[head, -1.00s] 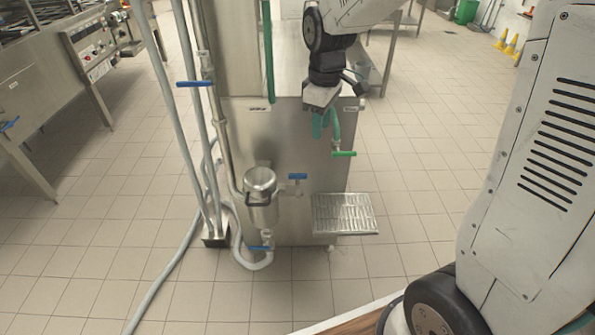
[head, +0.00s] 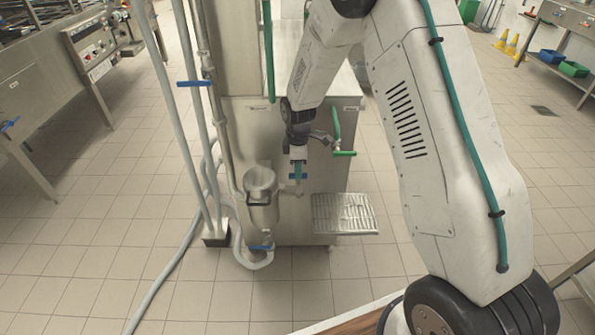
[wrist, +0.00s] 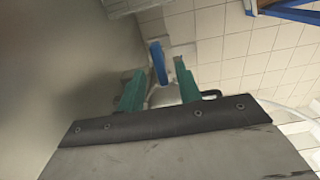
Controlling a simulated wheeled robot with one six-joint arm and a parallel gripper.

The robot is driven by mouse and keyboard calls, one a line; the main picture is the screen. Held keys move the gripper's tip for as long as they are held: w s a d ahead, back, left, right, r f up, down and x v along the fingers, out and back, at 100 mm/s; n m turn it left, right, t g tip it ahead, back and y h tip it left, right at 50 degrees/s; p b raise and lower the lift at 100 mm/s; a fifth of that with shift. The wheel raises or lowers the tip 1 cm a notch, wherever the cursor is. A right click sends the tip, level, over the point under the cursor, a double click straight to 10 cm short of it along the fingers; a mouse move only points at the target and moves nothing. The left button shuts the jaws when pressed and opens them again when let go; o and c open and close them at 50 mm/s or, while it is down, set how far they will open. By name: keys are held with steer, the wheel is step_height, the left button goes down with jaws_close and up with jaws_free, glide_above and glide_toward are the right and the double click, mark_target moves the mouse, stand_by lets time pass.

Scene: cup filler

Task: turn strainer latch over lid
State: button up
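The steel strainer (head: 262,214) stands upright on piping at the front of the steel cabinet. Its round lid (head: 260,179) is on top, and a dark bar (head: 257,204), perhaps the latch, shows at its side. My gripper (head: 298,177) is right of the strainer at about lid height, apart from it in the head view. In the wrist view my gripper (wrist: 159,68) is open, its two green fingers apart. A blue valve handle (wrist: 158,62) shows between and beyond the fingertips. The strainer's pale body (wrist: 165,96) is partly hidden behind them; a dark loop (wrist: 211,94) shows at right.
A drip tray (head: 345,213) juts out right of the strainer. A green-handled valve (head: 341,153) is on the cabinet (head: 325,165). Vertical pipes with a blue handle (head: 195,83) stand to the left, and a grey hose (head: 176,262) runs over the floor.

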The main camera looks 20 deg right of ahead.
steer(key=shift+f, duration=1)
jaws_close()
steer(key=shift+m, duration=0.4)
steer(key=m, duration=1.3)
steer(key=shift+w+r, duration=0.1)
steer(key=shift+m, duration=2)
